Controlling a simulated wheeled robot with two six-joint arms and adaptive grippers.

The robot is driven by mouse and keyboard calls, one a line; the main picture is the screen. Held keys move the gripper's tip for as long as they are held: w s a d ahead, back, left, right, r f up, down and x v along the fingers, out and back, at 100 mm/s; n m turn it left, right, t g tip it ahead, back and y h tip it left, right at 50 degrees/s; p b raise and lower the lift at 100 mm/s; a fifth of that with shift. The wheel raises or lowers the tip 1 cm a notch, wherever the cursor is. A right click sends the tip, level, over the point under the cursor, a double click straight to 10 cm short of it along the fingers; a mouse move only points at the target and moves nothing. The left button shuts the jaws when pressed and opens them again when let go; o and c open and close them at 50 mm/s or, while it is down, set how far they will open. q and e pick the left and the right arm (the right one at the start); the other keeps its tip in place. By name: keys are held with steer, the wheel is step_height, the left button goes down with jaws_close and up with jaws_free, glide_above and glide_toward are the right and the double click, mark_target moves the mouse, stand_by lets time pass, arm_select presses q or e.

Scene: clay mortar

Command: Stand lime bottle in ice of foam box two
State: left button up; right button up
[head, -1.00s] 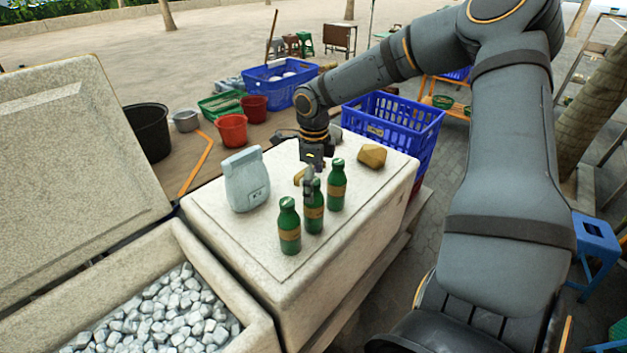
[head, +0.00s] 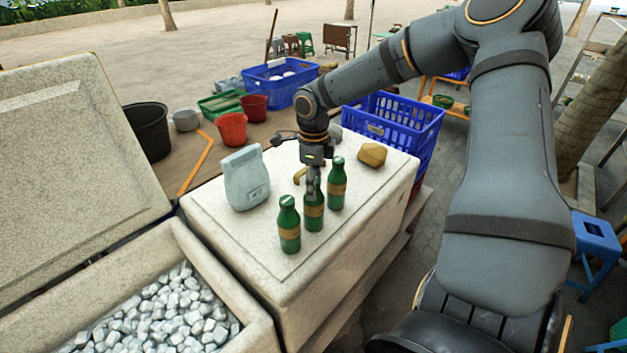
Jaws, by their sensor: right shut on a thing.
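Three alike green bottles with tan labels stand in a row on a closed foam box (head: 245,240): a front bottle (head: 289,232), a middle bottle (head: 313,216) and a back bottle (head: 337,186). My right gripper (head: 312,188) comes down from above and is shut on the middle bottle, around its neck. The neck and cap are mostly hidden by the gripper. The bottle is upright, and its base appears to be on the lid. An open foam box (head: 232,293) holding grey-white ice chunks (head: 165,315) is at the lower left. My left gripper is not in view.
A pale blue bag (head: 246,180) and a tan lump (head: 372,155) also sit on the closed lid. The open box's raised lid (head: 75,150) leans at the left. Blue crates (head: 395,125) and red buckets (head: 232,130) stand behind.

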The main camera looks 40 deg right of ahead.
step_height(320, 180, up, 19)
steer(key=p, duration=1.3)
stand_by(1.1)
step_height(320, 180, down, 14)
steer(key=b, duration=1.3)
steer(key=shift+w+r+b, duration=0.1)
steer(key=shift+r+b, duration=0.1)
steer(key=shift+b, duration=0.1)
steer(key=shift+r, duration=0.3)
